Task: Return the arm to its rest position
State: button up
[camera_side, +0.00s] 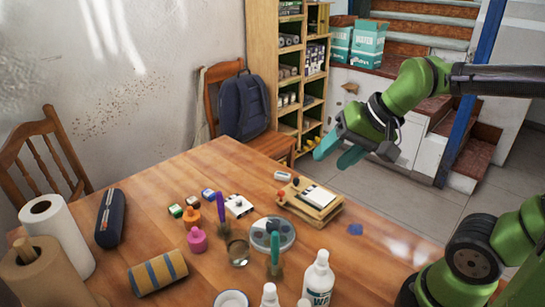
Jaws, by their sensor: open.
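My gripper (338,148) has teal fingers and hangs in the air at the right, beyond the back right edge of the wooden table (220,168). Its two fingers are apart and point down and to the left. Nothing shows between them. The gripper is clear of everything on the table. My green arm reaches it from the right edge of the view.
On the table stand a wooden box (312,200), a round palette (272,233), a glass (238,250), white bottles (318,279), paper rolls (60,235), a dark case (110,218) and a striped cylinder (158,272). A chair with a backpack (244,106) and shelves (290,70) stand behind.

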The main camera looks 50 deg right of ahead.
jog(key=s+n, duration=0.2)
jog(key=s+a+f+n, duration=0.1)
jog(key=s+n, duration=0.1)
jog(key=shift+a, duration=0.1)
jog(key=shift+w, duration=0.1)
dwell(1.1)
